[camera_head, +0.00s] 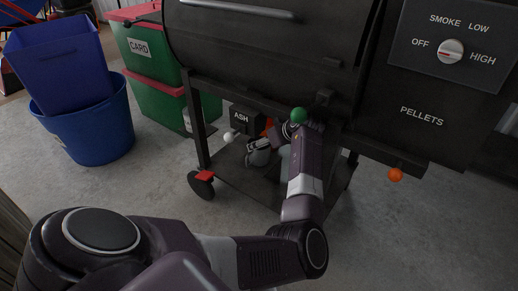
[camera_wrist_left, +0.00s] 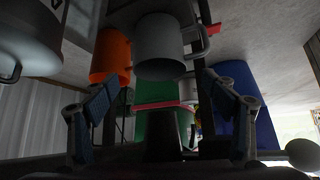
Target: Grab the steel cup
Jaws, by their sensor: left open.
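The steel cup (camera_wrist_left: 158,45), plain grey with a handle on its right side in the picture, stands upside down in the left wrist view, which itself looks inverted. It is on the low shelf (camera_wrist_left: 125,14) under the grill. My left gripper (camera_wrist_left: 160,86) is open, its two fingers spread to either side and short of the cup; nothing is between them. My right gripper is not in view.
An orange cup (camera_wrist_left: 110,55) stands right beside the steel cup. A dark ash bucket (camera_head: 241,120) hangs near the gripper. The grill body (camera_head: 265,50) is above, with a wheel (camera_head: 201,184) at its leg. Green bins (camera_head: 150,60) and a blue tub (camera_head: 95,135) stand left.

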